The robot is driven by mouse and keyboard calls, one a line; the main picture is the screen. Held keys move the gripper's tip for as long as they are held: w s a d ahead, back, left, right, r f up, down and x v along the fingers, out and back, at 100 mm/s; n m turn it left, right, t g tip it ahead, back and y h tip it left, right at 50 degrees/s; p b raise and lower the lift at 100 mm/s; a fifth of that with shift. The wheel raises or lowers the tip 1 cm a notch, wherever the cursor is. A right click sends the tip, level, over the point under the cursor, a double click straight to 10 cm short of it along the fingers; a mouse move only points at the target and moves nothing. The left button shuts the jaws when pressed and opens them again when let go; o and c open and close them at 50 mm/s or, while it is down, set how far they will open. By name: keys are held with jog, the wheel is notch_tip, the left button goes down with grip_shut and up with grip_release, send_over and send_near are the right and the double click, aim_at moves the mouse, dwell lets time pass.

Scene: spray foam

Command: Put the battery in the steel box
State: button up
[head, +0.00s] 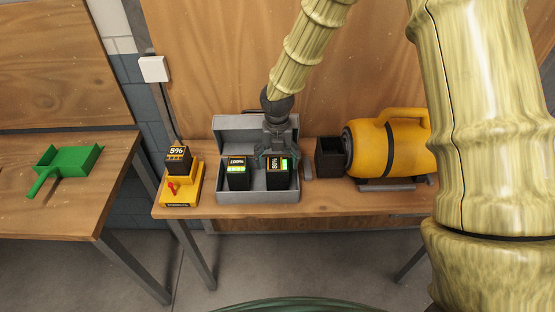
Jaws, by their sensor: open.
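The open grey steel box (227,198) stands on the wooden workbench, its lid (235,128) raised at the back. Two dark batteries with green displays are in the box: a left battery (238,171) that reads about 100% and a right battery (278,176) whose label is turned sideways. Another dark battery (178,160), reading about 5%, sits on the yellow charger (181,190) left of the box. My gripper (277,160) points down into the box at the top of the right battery. It is open; whether the fingers touch that battery cannot be told.
A dark open container (330,157) and a yellow machine (393,148) with a handle stand right of the box. A green dustpan (68,162) lies on a separate table at left. Bare bench (330,200) shows in front of the container.

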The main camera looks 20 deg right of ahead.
jog(key=shift+r, duration=0.3)
notch_tip(320, 180, up, 12)
jog(key=b, duration=0.2)
jog(key=shift+r+b, duration=0.25)
jog(key=shift+b, duration=0.1)
dwell(1.0)
